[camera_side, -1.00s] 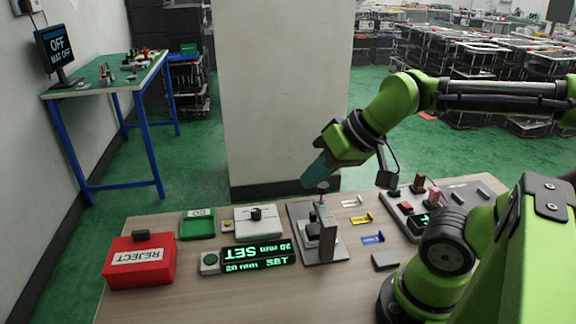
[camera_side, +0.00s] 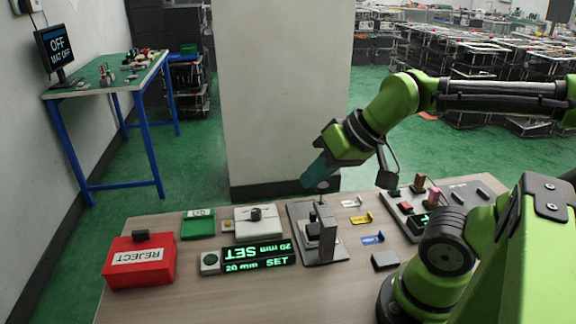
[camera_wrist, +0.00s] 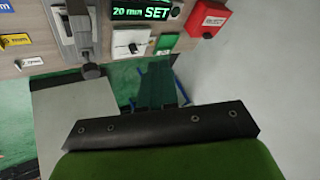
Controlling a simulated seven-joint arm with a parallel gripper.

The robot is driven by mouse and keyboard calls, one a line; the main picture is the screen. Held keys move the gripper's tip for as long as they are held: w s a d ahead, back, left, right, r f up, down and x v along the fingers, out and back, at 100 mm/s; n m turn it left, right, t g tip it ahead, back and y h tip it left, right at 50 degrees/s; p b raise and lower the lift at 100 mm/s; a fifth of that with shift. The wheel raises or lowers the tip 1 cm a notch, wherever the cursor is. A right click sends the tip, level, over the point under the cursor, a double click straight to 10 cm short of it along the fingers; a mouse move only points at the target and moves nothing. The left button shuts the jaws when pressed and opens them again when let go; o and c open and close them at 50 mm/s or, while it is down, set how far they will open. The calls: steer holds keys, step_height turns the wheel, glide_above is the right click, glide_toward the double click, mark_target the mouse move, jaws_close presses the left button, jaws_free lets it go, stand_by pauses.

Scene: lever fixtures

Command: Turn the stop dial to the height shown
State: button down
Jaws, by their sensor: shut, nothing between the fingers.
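The display (camera_side: 258,256) reads "20 mm SET" in green; it also shows in the wrist view (camera_wrist: 145,12). A grey fixture (camera_side: 320,245) with an upright post stands right of it. A small dark round knob (camera_side: 322,187) sits at the top of the post; it shows in the wrist view (camera_wrist: 93,71). A white box (camera_side: 258,229) carries another black knob (camera_side: 256,214). I cannot tell for certain which knob is the stop dial.
White, yellow and blue tagged pieces (camera_side: 372,239) lie right of the fixture. A grey panel (camera_side: 408,207) with several pegs is farther right. The table front is clear.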

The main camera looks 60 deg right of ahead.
steer(key=c, duration=1.5)
jaws_free()
steer(key=shift+f, duration=0.2)
steer(key=shift+c, duration=0.2)
steer(key=o, duration=0.6)
steer(key=w, duration=0.1)
steer(key=w+f+g, duration=0.1)
steer(key=w, duration=0.1)
steer(key=w+g, duration=0.1)
steer(key=shift+w+d+f, duration=0.15)
steer(key=shift+d+f, duration=0.1)
steer(key=shift+d, duration=0.05)
steer(key=n+g+h, duration=0.2)
steer(key=n+g, duration=0.3)
steer(key=n, duration=0.2)
glide_above(257, 211)
step_height(257, 211, down, 4)
steer(key=r, duration=0.1)
step_height(257, 211, down, 17)
steer(key=shift+r, duration=0.1)
jaws_close()
